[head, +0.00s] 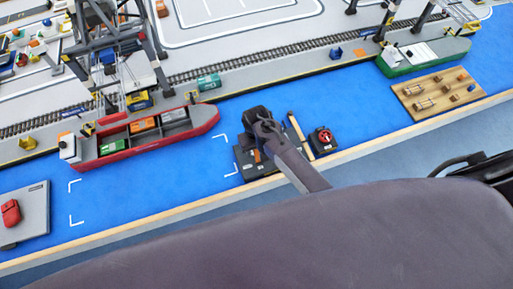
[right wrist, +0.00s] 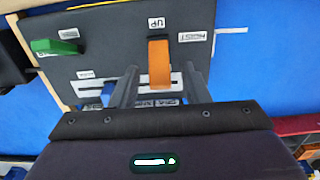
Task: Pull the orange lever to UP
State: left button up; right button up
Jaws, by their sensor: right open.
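The orange lever (right wrist: 159,64) stands on a dark control panel (right wrist: 100,62) in the right wrist view, just below a white "UP" label (right wrist: 156,22). My right gripper (right wrist: 160,75) is open, with one finger on each side of the lever; I cannot tell whether either touches it. In the head view, my right gripper (head: 264,126) is over the panel (head: 246,168), and a bit of the orange lever (head: 257,156) shows below it. My left gripper is not in view.
A green lever (right wrist: 55,47) stands on the panel's left in the right wrist view. A red knob on a black box (head: 324,136) is right of the panel in the head view. A red ship (head: 150,137) lies to the left, with open blue water between.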

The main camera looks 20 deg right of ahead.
grip_shut()
